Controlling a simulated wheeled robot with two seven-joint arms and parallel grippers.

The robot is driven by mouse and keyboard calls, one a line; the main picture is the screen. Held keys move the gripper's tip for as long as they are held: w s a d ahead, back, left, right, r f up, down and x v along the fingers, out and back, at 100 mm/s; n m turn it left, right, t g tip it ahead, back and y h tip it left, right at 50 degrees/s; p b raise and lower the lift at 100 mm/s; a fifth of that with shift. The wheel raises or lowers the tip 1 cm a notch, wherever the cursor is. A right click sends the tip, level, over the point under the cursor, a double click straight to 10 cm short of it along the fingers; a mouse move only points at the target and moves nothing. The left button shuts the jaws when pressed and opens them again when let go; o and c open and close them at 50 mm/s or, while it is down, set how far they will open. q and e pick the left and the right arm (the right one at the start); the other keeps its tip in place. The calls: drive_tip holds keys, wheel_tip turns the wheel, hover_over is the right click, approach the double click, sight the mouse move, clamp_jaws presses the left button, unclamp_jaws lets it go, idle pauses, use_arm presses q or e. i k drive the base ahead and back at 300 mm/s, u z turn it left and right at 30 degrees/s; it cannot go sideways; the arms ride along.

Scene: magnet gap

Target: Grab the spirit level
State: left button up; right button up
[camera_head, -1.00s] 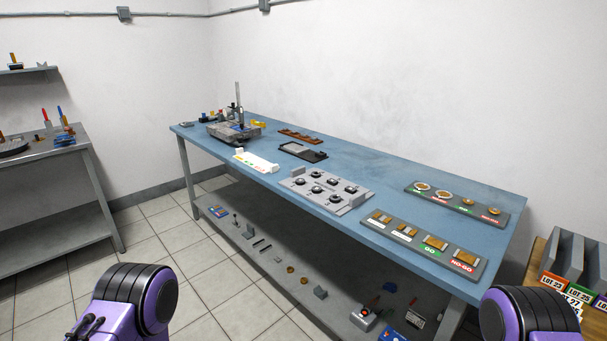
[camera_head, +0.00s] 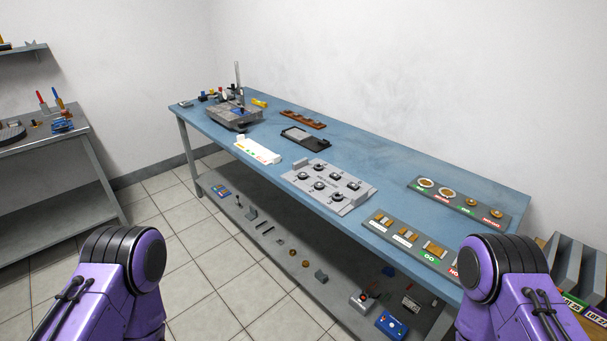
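I cannot single out the spirit level for certain. A small yellow object (camera_head: 259,103) lies at the far end of the blue workbench, beside the grey block fixture, and is too small to identify. Neither of my grippers is in view. Only purple and black links of my two arms show at the bottom left and bottom right.
The long blue workbench (camera_head: 410,165) holds a grey block fixture (camera_head: 235,116), a white tray (camera_head: 257,150), a grey knob panel (camera_head: 328,187) and gauge boards (camera_head: 462,203). Its lower shelf (camera_head: 285,242) holds small parts. A grey side table (camera_head: 50,190) stands left. Tiled floor between is clear.

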sight(263, 104)
drive_tip(key=u, duration=0.35)
drive_tip(key=i, duration=0.4)
drive_tip(key=u, duration=1)
drive_tip(key=i, duration=1.55)
drive_tip(key=z, duration=0.8)
drive_tip(key=i, duration=0.45)
drive_tip(key=z, duration=0.55)
